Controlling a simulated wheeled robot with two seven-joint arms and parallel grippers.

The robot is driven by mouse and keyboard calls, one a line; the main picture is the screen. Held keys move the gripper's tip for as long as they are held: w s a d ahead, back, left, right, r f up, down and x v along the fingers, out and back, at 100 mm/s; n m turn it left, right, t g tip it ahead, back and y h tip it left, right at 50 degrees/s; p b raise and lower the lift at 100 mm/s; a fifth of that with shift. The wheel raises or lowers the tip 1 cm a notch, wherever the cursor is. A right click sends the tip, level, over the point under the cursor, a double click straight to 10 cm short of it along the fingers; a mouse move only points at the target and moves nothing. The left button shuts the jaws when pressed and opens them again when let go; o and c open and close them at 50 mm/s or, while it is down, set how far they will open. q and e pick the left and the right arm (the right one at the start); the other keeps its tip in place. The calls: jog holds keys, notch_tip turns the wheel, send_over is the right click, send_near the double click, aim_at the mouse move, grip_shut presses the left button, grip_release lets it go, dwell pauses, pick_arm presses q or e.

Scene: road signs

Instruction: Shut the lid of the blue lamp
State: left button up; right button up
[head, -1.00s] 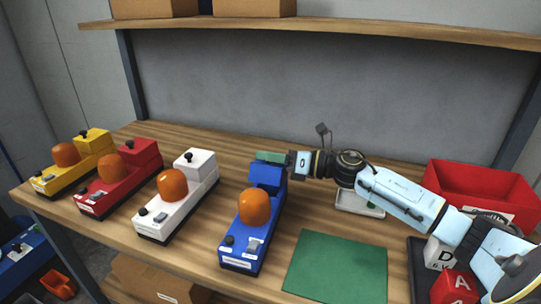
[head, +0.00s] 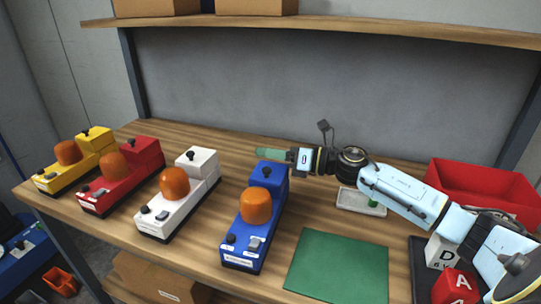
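The blue lamp (head: 240,240) stands on the table with an orange dome (head: 256,205) in its middle. At its back end is a raised blue box whose lid (head: 260,179) carries a black knob (head: 267,172). The lid lies flat over the box and looks shut; no gap shows. My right gripper (head: 268,153), with green fingers, reaches in from the right just behind and above the lid, apparently apart from it. Its fingers are seen side-on, so their opening is unclear. My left gripper is out of view.
White (head: 180,211), red (head: 121,185) and yellow (head: 75,170) lamps stand in a row to the left. A green mat (head: 337,266) lies right of the blue lamp. A pale tray (head: 352,199), a red bin (head: 480,190) and lettered blocks (head: 441,252) are further right.

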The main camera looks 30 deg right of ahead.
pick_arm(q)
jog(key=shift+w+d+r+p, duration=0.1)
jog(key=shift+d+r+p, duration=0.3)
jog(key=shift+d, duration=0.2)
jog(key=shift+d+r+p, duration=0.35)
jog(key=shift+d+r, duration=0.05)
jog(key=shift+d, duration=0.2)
pick_arm(e)
notch_tip(320, 180, up, 9)
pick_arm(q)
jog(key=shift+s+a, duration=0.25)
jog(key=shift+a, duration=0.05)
pick_arm(e)
jog(key=shift+r, duration=0.15)
